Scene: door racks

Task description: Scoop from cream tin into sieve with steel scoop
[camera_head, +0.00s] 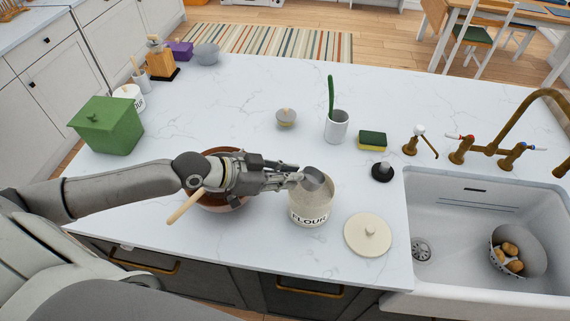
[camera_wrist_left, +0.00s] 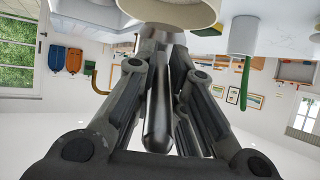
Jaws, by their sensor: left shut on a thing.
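The cream tin (camera_head: 310,207), marked FLOUR, stands open on the white counter. My left gripper (camera_head: 296,177) is at its left rim, shut on the steel scoop (camera_head: 313,179). The scoop's head is at the tin's mouth; I cannot tell whether it holds flour. In the left wrist view the scoop's handle (camera_wrist_left: 159,110) lies between the fingers, with the tin (camera_wrist_left: 170,12) beyond. A brown bowl (camera_head: 222,204) sits under my left arm, mostly hidden. A wooden handle (camera_head: 185,206) sticks out at its left; I cannot tell whether it belongs to the sieve. My right gripper is not in view.
A cream lid (camera_head: 368,234) lies right of the tin. Behind are a small lidded pot (camera_head: 286,118), a white cup (camera_head: 337,127), a sponge (camera_head: 372,140) and a black stopper (camera_head: 382,171). The sink (camera_head: 480,220) is at right, a green box (camera_head: 106,126) at left.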

